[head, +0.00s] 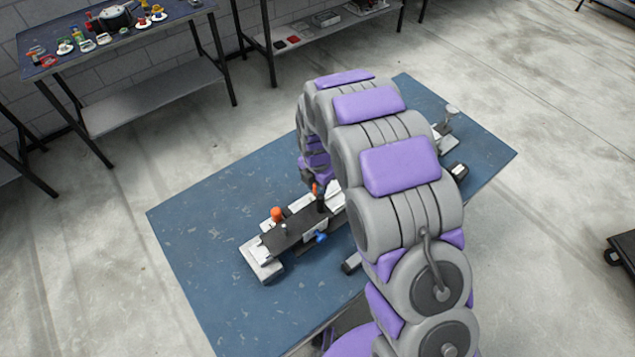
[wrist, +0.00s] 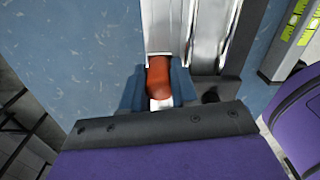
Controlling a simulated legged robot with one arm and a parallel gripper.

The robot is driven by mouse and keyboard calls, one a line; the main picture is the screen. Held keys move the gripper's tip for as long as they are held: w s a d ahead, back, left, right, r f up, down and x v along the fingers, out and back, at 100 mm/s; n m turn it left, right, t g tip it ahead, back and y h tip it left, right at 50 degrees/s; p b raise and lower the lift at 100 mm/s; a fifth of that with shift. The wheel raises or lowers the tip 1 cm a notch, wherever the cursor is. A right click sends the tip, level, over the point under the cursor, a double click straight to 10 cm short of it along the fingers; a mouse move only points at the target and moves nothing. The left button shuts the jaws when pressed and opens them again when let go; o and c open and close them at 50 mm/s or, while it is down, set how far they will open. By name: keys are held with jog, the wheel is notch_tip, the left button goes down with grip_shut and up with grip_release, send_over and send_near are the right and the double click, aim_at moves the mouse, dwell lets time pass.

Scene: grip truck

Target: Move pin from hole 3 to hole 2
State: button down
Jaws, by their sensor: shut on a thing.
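My gripper (wrist: 159,92) is shut on an orange-red pin (wrist: 159,75), which sits between its two blue fingers in the wrist view. In the head view my gripper (head: 318,192) is over the fixture, with a bit of orange showing beside it. The fixture (head: 292,232) is a long dark and light metal block on the blue table. Another orange-topped part (head: 277,214) stands near its left end. The numbered holes cannot be made out, and my arm hides the fixture's right part. I cannot tell whether the held pin's lower end is in a hole.
The blue table (head: 205,240) is clear at its left and front. A blue knob (head: 320,238) sticks out from the fixture's front side. Small metal parts (head: 447,125) stand at the table's right end. A second table (head: 135,27) with small coloured items is at the back left.

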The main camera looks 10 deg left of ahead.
jog(key=shift+d+r, duration=0.1)
jog(key=shift+d, duration=0.05)
jog(key=c, duration=1.1)
grip_release()
jog(key=shift+d, duration=0.15)
jog(key=o, duration=0.3)
jog(key=shift+a, duration=0.25)
notch_tip(320, 180, up, 17)
jog(key=p, duration=0.3)
jog(key=shift+w+a+r, duration=0.1)
